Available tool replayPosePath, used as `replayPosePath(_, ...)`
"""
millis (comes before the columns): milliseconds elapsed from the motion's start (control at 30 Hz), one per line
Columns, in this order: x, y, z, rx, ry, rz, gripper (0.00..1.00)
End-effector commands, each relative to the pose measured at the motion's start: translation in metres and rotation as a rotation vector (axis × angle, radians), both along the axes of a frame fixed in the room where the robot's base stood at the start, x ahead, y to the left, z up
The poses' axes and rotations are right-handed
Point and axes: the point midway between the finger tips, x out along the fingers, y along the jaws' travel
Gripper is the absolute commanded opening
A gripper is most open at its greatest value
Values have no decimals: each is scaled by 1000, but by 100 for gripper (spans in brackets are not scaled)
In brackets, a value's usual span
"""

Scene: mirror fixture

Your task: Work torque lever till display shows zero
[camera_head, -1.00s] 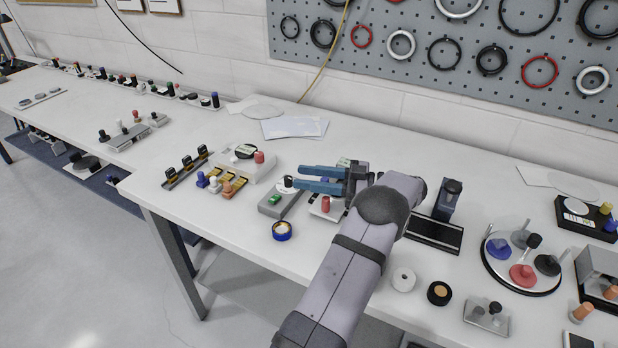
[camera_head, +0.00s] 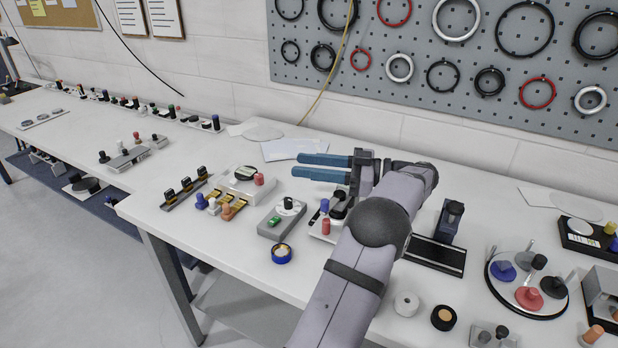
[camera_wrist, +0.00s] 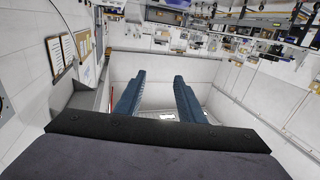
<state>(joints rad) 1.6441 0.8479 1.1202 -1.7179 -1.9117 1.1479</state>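My gripper (camera_head: 298,165) points left in the head view, above the table, with its two blue fingers parallel and apart. In the wrist view the fingers (camera_wrist: 159,76) are also apart with nothing between them. Below them stands a grey box (camera_head: 268,226) with a small green patch and a black knob on a white dial. Right of it, a pale box (camera_head: 318,234) bears a red knob, a blue knob and a dark part, partly hidden by my arm. I cannot tell which part is the torque lever, and no display reading is legible.
A white unit (camera_head: 238,186) with a round dial and red knob stands left, beside yellow-and-black parts (camera_head: 231,207). A blue round tin (camera_head: 281,254) sits in front. A dark stand (camera_head: 448,222) and a round tray (camera_head: 490,283) are right. The table (camera_head: 190,238) has clear room at its front left.

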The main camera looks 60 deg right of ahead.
Motion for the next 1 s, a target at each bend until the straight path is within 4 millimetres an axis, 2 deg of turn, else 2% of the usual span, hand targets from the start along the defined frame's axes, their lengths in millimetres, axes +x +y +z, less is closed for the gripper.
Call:
replayPosePath(367,0,0,3,-1,0,0,35)
replayPosePath(567,-7,-4,-5,3,-15,-52,35)
replayPosePath(800,-35,-14,-43,7,-42,-256,35)
replayPosePath(1000,-58,-11,-80,3,-27,-427,35)
